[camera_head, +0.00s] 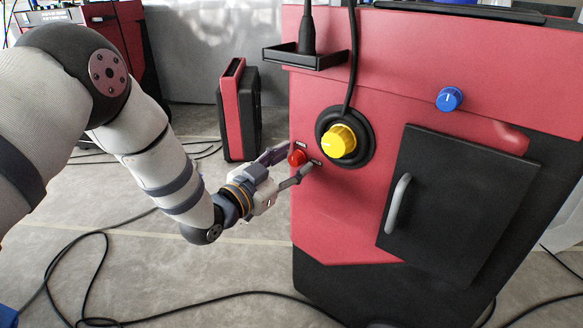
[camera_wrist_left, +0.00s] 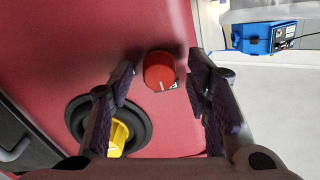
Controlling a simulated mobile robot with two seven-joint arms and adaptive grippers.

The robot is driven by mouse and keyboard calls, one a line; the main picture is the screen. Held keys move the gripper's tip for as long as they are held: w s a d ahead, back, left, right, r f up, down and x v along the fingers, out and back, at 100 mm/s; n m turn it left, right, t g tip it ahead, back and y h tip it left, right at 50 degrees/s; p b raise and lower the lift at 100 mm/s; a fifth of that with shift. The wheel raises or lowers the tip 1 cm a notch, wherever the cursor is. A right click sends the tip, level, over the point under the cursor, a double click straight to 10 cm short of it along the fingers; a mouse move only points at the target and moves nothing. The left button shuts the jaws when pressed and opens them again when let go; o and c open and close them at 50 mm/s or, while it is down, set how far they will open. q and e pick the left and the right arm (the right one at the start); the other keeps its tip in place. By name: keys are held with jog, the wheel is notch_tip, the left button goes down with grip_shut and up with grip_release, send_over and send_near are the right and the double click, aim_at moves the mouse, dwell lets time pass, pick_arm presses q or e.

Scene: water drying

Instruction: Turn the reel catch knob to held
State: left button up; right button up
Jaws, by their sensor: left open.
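A small red knob (camera_head: 297,157) sits on the left front edge of the red machine cabinet (camera_head: 335,215), with small dark labels beside it. My left gripper (camera_head: 298,160) is open, with one finger on each side of the red knob. In the left wrist view the fingers (camera_wrist_left: 160,76) stand apart from it, with gaps on both sides. My right gripper is in neither view.
A yellow knob (camera_head: 339,141) on a black round base is just right of the red knob. A blue knob (camera_head: 449,99) and a black door (camera_head: 458,205) with a grey handle (camera_head: 397,203) are further right. Black cables (camera_head: 205,304) lie on the floor.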

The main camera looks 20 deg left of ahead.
pick_arm(q)
grip_shut()
jog(key=shift+r, duration=0.1)
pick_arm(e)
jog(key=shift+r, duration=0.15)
pick_arm(q)
jog(key=m+p, duration=0.2)
jog(key=shift+r+m, duration=0.1)
jog(key=shift+m, duration=0.3)
jog(key=m+p, duration=0.2)
jog(key=m, duration=0.1)
jog(key=shift+d+m+p, duration=0.1)
jog(key=shift+m+p, duration=0.2)
jog(key=shift+p, duration=0.1)
jog(key=m+p, duration=0.2)
jog(key=m, duration=0.4)
jog(key=m+p, duration=0.1)
jog(key=m, duration=0.1)
jog(key=shift+f, duration=0.25)
jog(key=shift+m, duration=1.6)
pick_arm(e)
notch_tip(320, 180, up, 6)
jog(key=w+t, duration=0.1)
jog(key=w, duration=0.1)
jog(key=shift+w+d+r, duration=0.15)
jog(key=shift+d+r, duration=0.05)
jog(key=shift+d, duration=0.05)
pick_arm(q)
jog(key=shift+m, duration=0.3)
